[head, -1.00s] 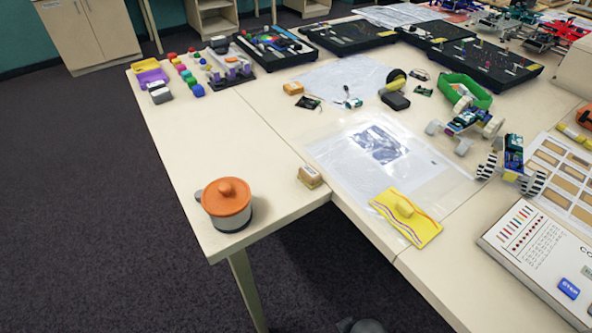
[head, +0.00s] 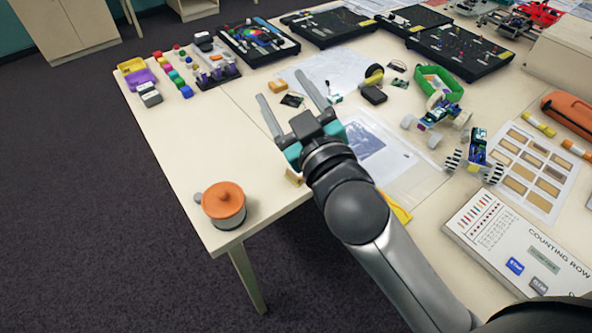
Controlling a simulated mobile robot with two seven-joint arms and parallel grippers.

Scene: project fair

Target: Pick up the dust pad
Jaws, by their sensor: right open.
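Which item is the dust pad is not certain. A flat yellow pad (head: 399,213) with a raised grip in the earlier frame is now mostly hidden behind my right arm. A small tan block (head: 293,178) near the table's front edge is partly hidden by my right gripper. A small orange-yellow block (head: 278,86) lies farther back, between the fingertips in the picture. My right gripper (head: 284,86) is open and empty, its fingers pointing away over the table; its height above it is hard to tell. My left gripper is not in view.
An orange-lidded pot (head: 224,205) stands at the table's front left corner. A counting board (head: 510,240) lies at right, near a wheeled model (head: 474,155). Dark boards (head: 458,52) line the back. The left table stretch (head: 190,135) is mostly clear.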

